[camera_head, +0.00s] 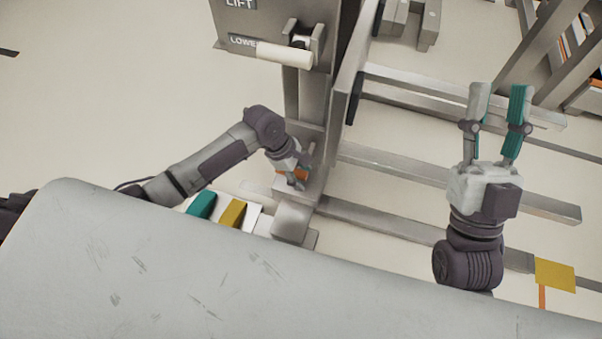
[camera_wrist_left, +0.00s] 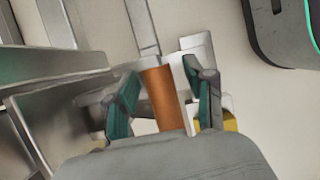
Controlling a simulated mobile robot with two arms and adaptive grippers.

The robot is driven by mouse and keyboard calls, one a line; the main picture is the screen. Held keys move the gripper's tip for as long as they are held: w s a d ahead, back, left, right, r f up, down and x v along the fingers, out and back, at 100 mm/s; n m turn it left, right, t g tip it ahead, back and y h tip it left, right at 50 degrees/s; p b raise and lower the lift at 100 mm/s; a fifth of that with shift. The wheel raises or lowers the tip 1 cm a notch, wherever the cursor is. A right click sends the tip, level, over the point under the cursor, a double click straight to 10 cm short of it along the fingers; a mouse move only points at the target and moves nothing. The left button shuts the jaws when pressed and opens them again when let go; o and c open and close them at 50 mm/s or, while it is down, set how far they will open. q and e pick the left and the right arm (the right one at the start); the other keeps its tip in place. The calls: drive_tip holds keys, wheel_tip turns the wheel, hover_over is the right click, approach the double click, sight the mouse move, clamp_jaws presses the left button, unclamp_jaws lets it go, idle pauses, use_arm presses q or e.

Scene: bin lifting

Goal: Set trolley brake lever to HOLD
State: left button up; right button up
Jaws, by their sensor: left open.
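The orange brake lever (camera_head: 293,174) is low on the trolley's metal frame, partly hidden by my left gripper in the head view. My left gripper (camera_head: 299,181) is at the lever. In the left wrist view, the orange lever (camera_wrist_left: 165,98) stands between the two teal-padded fingers of my left gripper (camera_wrist_left: 163,92). The fingers are open on either side of it, with a visible gap at the left finger; contact at the right finger is unclear. No HOLD marking is readable. My right gripper (camera_head: 499,100) is open and empty, pointing up over the rails at right.
A metal panel (camera_head: 238,22) marked LIFT and LOWER carries a white-handled lever (camera_head: 284,54). Metal rails (camera_head: 400,167) cross the right side. Teal (camera_head: 201,205) and yellow (camera_head: 232,212) blocks lie near my left arm. A yellow plate (camera_head: 555,275) is at lower right.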

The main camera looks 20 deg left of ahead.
use_arm(q)
clamp_jaws()
use_arm(e)
drive_tip(key=shift+w, duration=0.1)
idle(0.4)
